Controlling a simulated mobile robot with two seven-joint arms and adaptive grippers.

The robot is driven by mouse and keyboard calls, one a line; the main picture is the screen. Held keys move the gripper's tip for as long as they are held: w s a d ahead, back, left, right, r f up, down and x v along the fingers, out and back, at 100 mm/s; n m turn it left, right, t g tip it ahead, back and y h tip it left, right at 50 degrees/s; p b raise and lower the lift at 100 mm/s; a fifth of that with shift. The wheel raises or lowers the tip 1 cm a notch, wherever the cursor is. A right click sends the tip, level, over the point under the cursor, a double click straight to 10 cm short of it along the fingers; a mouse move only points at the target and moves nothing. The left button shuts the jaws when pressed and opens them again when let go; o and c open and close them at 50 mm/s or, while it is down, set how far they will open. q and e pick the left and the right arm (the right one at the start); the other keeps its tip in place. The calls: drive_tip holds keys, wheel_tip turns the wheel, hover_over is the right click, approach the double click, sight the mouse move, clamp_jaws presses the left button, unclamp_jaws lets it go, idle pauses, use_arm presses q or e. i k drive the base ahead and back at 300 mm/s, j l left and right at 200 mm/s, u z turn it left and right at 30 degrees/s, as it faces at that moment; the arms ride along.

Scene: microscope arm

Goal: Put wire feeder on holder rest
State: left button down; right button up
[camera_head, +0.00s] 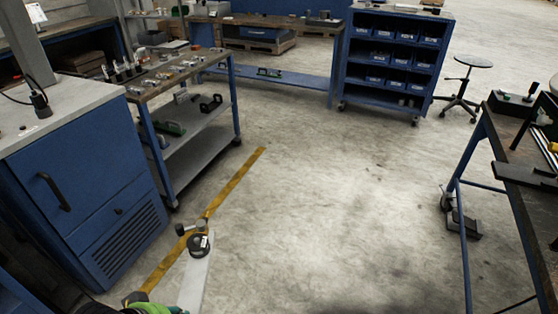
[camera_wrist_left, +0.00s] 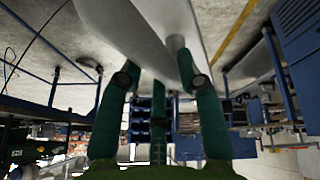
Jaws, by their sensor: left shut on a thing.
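My left gripper (camera_head: 150,304) is at the bottom left in the head view, with only its green part showing. In the left wrist view its green fingers (camera_wrist_left: 165,80) are closed on a long pale part (camera_wrist_left: 130,25). In the head view this pale part (camera_head: 195,280) points up and away, with a black round head (camera_head: 198,244) and dark knobs at its far end. I cannot tell whether it is the wire feeder. I cannot make out the holder rest. My right gripper is not in view.
A blue cabinet (camera_head: 85,185) and a tool-covered cart (camera_head: 190,120) stand at the left. A blue bin shelf (camera_head: 390,60) and a stool (camera_head: 468,75) are at the back. A workbench (camera_head: 515,150) is at the right edge. The middle floor is clear.

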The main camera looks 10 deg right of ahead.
sight(512, 172)
drive_tip(key=i+l+z, duration=0.1)
drive_tip(key=i+z, duration=0.35)
drive_tip(key=i+j+z, duration=0.1)
drive_tip(key=i+z, duration=0.7)
drive_tip(key=i, duration=0.2)
drive_tip(key=i+j+z, duration=0.1)
drive_tip(key=i+z, duration=0.25)
drive_tip(key=i, duration=0.2)
drive_tip(key=i+z, duration=0.25)
drive_tip(key=i, duration=0.15)
drive_tip(key=i+z, duration=0.25)
drive_tip(key=i+j, duration=0.05)
drive_tip(key=i, duration=0.05)
